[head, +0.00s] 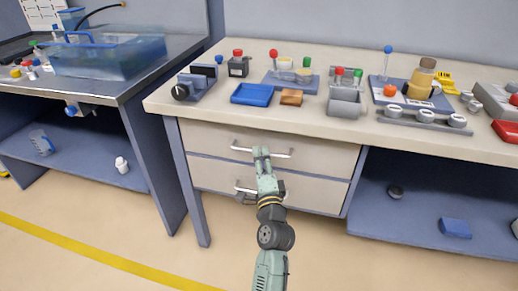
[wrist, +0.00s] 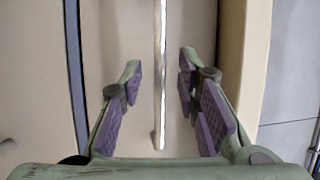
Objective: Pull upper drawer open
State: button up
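The upper drawer (head: 320,156) is a beige front under the worktop and looks shut, flush with the lower drawer. Its silver bar handle (head: 280,155) runs across the front. My gripper (head: 261,151) is at this handle, hiding part of it. In the wrist view my gripper (wrist: 160,70) is open, with one purple-padded finger on each side of the handle (wrist: 159,100). Gaps show between the bar and both fingers, so neither seems to touch it. How deep the bar lies between the fingers is hard to tell.
The lower drawer (head: 320,193) has its own handle (head: 243,188), close beside my gripper's base. The worktop (head: 210,117) overhangs above, carrying a blue tray (head: 252,94) and several fixtures. An open shelf (head: 410,215) lies to the right. The floor in front is clear.

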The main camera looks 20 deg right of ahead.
jog(key=shift+x, duration=1.4)
jog(key=shift+c, duration=0.4)
grip_shut()
